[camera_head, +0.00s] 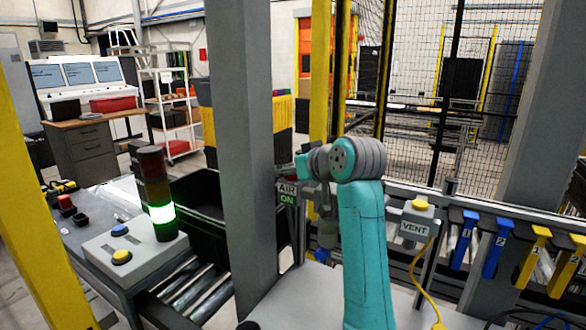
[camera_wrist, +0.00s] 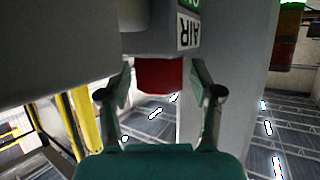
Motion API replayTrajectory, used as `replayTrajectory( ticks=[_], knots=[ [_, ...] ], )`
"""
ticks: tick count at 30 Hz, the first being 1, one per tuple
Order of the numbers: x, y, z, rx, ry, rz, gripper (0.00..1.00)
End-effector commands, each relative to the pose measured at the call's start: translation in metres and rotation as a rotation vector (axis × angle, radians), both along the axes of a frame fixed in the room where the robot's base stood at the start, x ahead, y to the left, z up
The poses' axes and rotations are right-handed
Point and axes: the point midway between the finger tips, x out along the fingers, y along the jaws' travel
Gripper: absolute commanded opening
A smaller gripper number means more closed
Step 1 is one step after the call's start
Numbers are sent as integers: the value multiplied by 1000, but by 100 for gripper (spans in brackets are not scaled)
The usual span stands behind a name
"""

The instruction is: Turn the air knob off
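The air box carries a sign (camera_head: 287,194) reading AIR above a green ON; its sign also shows in the wrist view (camera_wrist: 187,30), turned. In the wrist view a red knob (camera_wrist: 160,75) sticks out of the grey box. My gripper (camera_wrist: 161,80) has its two fingers spread, one on each side of the knob. A gap shows between the knob and each finger, so the fingers look open and not pressed on it. In the head view the knob is not clearly seen and my gripper's fingers are hard to make out near my teal arm.
A thick grey post (camera_head: 243,150) stands just left of the air box. A VENT box (camera_head: 415,228) with a yellow button and hose is to the right. A lit green stack light (camera_head: 161,212) stands on the left, behind a button panel (camera_head: 135,245). Blue and yellow brackets line the right rail.

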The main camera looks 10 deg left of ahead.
Motion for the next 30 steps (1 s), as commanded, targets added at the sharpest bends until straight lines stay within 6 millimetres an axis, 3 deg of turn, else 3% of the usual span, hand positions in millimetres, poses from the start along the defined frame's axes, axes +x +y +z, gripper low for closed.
replayTrajectory(
  ticks=[1,6,19,30],
  knots=[
    [0,0,0,0,0,0,47],
    [0,0,0,0,0,0,6],
    [-1,1,0,-1,-1,-71,6],
    [-1,3,0,-1,-1,-361,6]
  ],
)
